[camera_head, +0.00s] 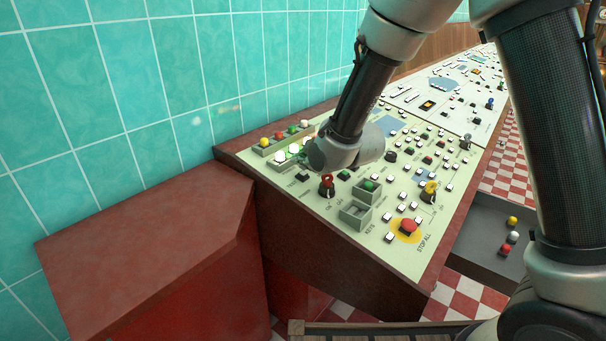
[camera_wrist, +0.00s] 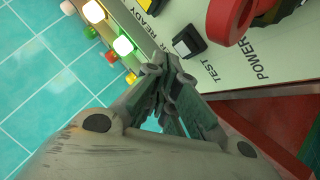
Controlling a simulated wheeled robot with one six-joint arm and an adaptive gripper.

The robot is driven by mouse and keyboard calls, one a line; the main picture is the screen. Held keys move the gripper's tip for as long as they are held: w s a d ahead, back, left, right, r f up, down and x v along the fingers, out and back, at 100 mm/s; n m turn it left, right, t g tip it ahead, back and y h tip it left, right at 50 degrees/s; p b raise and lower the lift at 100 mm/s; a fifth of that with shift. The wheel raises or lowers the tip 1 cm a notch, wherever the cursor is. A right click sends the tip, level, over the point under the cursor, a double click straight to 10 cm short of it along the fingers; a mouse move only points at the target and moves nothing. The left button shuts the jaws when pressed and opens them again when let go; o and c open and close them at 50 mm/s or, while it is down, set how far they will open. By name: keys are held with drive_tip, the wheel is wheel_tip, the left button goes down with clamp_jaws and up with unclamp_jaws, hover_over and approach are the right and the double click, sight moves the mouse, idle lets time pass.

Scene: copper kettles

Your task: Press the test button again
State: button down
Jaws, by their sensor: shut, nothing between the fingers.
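The test button (camera_wrist: 188,42), a pale cap in a black housing, sits by the printed word TEST in the wrist view. In the head view a small dark button (camera_head: 303,177) shows by that label on the sloping cream panel (camera_head: 330,215). My gripper (camera_wrist: 162,72) is shut and empty, its fingertips just left of and below the button in the wrist picture, with a gap between them. In the head view my gripper (camera_head: 314,158) is over the panel's left part, partly hidden by my wrist. I cannot tell its height above the panel.
A red key switch (camera_head: 327,185) marked POWER stands close to the right of the button. Lit lamps (camera_wrist: 123,46) glow by the word READY. A red stop button (camera_head: 409,226) on yellow is nearer the front. The tiled wall (camera_head: 170,80) rises behind.

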drive_tip(key=shift+s+d+r, duration=0.1)
drive_tip(key=shift+d+r, duration=0.05)
drive_tip(key=shift+r, duration=0.65)
drive_tip(key=shift+s+d+r, duration=0.1)
drive_tip(key=shift+r, duration=0.75)
drive_tip(key=shift+s+d+r, duration=0.1)
drive_tip(key=shift+d+r, duration=0.05)
drive_tip(key=shift+r, duration=0.65)
idle(5.5)
